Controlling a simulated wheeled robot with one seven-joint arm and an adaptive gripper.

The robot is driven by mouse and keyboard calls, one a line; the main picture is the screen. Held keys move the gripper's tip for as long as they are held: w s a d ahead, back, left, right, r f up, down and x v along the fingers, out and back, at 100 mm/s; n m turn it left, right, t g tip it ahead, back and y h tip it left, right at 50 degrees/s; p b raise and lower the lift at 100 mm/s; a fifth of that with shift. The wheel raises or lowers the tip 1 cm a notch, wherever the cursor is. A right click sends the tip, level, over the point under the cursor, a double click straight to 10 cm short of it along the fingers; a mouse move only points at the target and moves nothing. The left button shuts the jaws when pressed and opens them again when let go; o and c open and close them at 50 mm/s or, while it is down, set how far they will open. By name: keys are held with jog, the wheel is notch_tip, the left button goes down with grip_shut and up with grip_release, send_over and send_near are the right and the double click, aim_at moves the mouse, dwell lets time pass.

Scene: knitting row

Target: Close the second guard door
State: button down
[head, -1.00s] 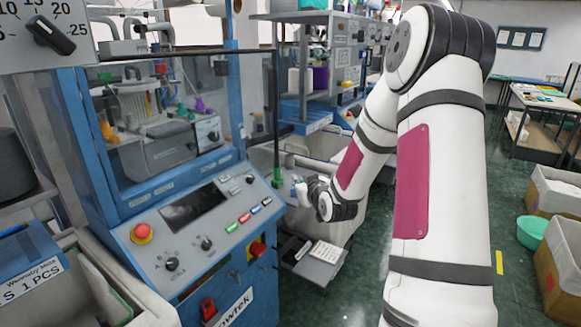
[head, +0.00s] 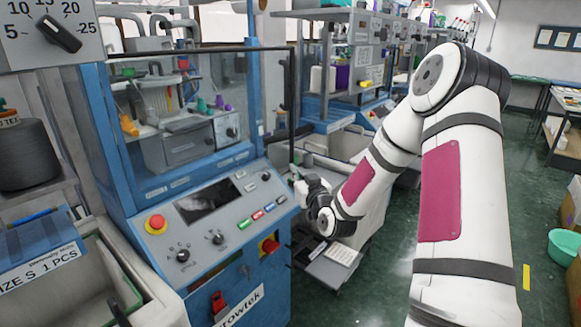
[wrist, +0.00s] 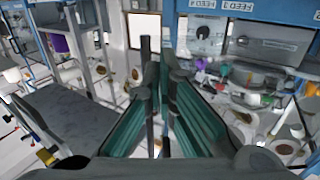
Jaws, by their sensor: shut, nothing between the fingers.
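The nearest blue machine has a clear guard door with a thin black frame (head: 291,105). Its free right edge reaches past the machine's blue right post, so it appears to stand partly open. I cannot tell from any marking whether it is the second door. My gripper (head: 297,174) is at the lower part of that black edge in the head view; contact cannot be told. In the wrist view my gripper (wrist: 160,85) is shut, its teal-padded fingers close together. A dark upright bar (wrist: 147,55) shows at the fingertips, probably the door's edge.
Below the door is a control panel (head: 215,222) with a red stop button (head: 156,223). A second blue machine (head: 330,125) stands behind. A low grey tray (head: 330,265) lies below my gripper.

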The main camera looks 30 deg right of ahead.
aim_at(286, 162)
jog(key=shift+w+d, duration=0.2)
jog(key=shift+w, duration=1.1)
jog(key=shift+w+d, duration=0.2)
jog(key=shift+w, duration=1.1)
jog(key=shift+w, duration=0.1)
jog(key=w+n+y+b, duration=0.1)
jog(key=w+y+b, duration=0.1)
jog(key=w+b, duration=0.8)
jog(key=w, duration=0.8)
jog(key=shift+w+d+n+y, duration=0.2)
jog(key=shift+d+n+y, duration=0.05)
jog(key=shift+n+y, duration=0.05)
